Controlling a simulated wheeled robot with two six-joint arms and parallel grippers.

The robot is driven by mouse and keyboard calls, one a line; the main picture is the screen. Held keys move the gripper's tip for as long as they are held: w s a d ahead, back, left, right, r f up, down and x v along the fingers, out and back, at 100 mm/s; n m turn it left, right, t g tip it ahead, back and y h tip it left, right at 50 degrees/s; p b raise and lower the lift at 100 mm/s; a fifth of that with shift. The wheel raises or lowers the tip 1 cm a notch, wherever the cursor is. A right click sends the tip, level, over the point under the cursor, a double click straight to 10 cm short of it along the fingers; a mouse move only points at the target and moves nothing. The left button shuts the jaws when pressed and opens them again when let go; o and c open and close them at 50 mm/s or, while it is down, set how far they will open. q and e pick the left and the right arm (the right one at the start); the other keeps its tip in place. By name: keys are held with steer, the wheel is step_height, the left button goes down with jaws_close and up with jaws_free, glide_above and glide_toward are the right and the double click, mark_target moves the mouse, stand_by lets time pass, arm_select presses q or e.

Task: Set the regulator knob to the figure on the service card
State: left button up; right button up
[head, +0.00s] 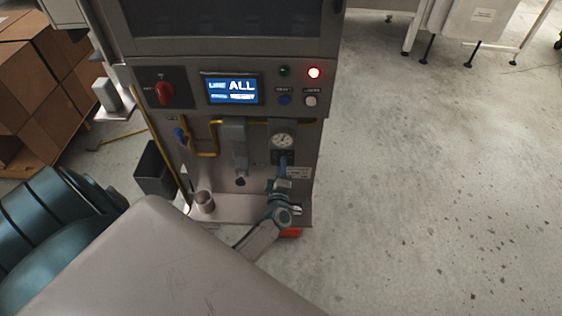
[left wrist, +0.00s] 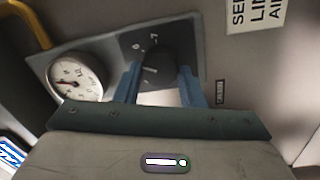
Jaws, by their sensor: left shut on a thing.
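The black regulator knob (left wrist: 155,68) shows in the left wrist view on a dark plate with small white marks, a 7 among them. My left gripper (left wrist: 159,84) has its two blue fingers on either side of the knob and is shut on it. In the head view my left gripper (head: 283,164) reaches up to the panel below a round white gauge (head: 283,141) and hides the knob. The gauge also shows left of the knob in the left wrist view (left wrist: 75,82); its reading is too blurred to tell. I cannot make out a service card. My right gripper is not in view.
The machine has a lit blue screen (head: 232,90), a red rotary switch (head: 164,94) and a glowing red lamp (head: 314,72). A yellow pipe (head: 216,137) runs left of the gauge. A metal cup (head: 204,202) stands on the lower ledge.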

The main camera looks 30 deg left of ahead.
arm_select(q)
steer(key=shift+r+m+p, duration=0.1)
steer(key=shift+m+p, duration=3.65)
steer(key=shift+m, duration=2.45)
steer(key=o, duration=1)
steer(key=b+v, duration=0.1)
steer(key=v, duration=0.9)
steer(key=shift+s+d+r, duration=0.2)
steer(key=shift+s+r, duration=0.05)
steer(key=shift+s, duration=0.1)
